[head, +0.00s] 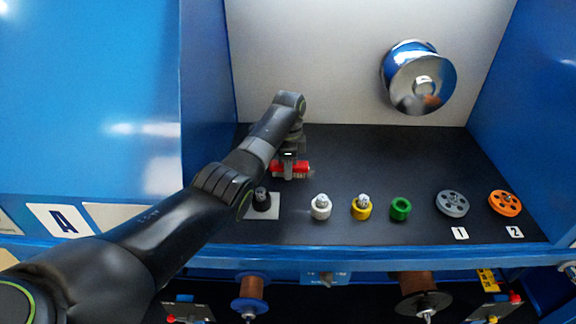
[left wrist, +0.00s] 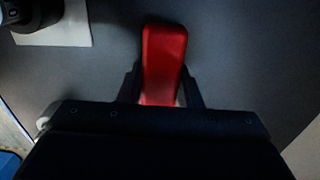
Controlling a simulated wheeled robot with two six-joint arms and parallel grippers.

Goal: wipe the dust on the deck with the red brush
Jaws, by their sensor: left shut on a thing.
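The red brush (head: 303,168) is on or just above the dark deck (head: 400,160), toward its left side. Pale bristles show along its lower edge in the head view. My left gripper (head: 289,170) reaches down over it and is shut on it. In the left wrist view the red brush (left wrist: 163,62) sits between the two fingers of my left gripper (left wrist: 162,88). I cannot make out the dust on the deck. Whether the bristles touch the deck is hard to tell. My right gripper is not in view.
A black knob on a white plate (head: 275,208) stands close in front of the brush. A white knob (head: 321,207), yellow knob (head: 362,208), green ring (head: 400,208), grey pulley (head: 453,204) and orange pulley (head: 505,202) line the front. A chrome wheel (head: 420,80) is on the back wall.

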